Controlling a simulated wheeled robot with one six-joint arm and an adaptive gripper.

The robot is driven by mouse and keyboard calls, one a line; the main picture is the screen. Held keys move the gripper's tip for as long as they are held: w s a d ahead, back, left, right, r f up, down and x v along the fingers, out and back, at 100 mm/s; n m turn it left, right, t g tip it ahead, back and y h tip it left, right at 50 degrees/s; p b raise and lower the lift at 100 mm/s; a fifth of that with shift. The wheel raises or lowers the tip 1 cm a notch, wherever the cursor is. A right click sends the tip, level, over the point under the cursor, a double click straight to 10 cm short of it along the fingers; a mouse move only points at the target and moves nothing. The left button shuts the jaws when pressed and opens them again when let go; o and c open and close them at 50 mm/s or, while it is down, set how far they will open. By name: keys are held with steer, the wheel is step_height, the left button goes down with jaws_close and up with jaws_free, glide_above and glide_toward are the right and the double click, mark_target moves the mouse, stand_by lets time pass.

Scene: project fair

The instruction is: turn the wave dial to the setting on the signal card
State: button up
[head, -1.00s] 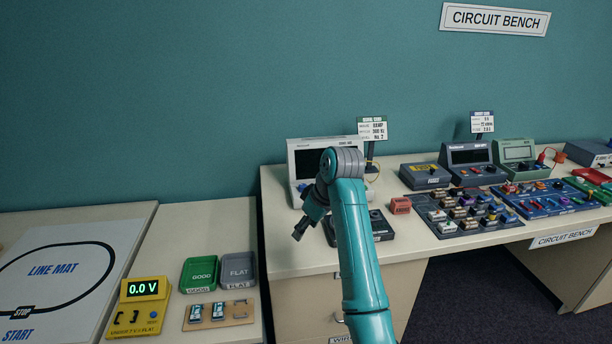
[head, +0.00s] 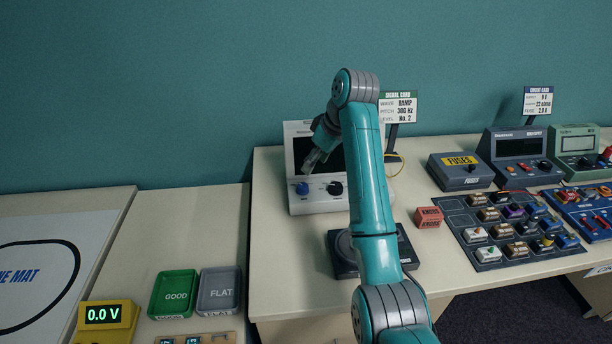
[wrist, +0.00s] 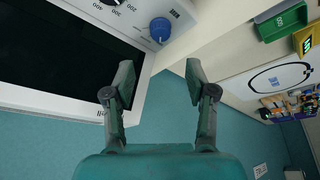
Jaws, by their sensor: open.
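The white signal box (head: 322,207) stands on the bench with a dark screen. A blue dial (head: 302,188), apparently the wave dial, sits low on its front left, beside a black dial (head: 335,188). The blue dial (wrist: 160,29) also shows upside down in the wrist view; its pointer setting is too small to read. The signal card (head: 397,107) reads wave RAMP, pitch 300 Hz, level No. 2. My gripper (head: 312,163) is open and empty in front of the screen, above the blue dial and apart from it. Its spread fingers (wrist: 160,72) show in the wrist view.
My arm hides the box's right part. A dark device (head: 344,262) lies in front of the box. A red block (head: 429,217), a fuses box (head: 461,172) and a component board (head: 480,215) lie to the right. Bench left of the dark device is clear.

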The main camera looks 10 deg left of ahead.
mark_target(303, 186)
steer(key=x, duration=1)
steer(key=shift+f, duration=0.25)
steer(key=shift+c, duration=0.2)
jaws_close()
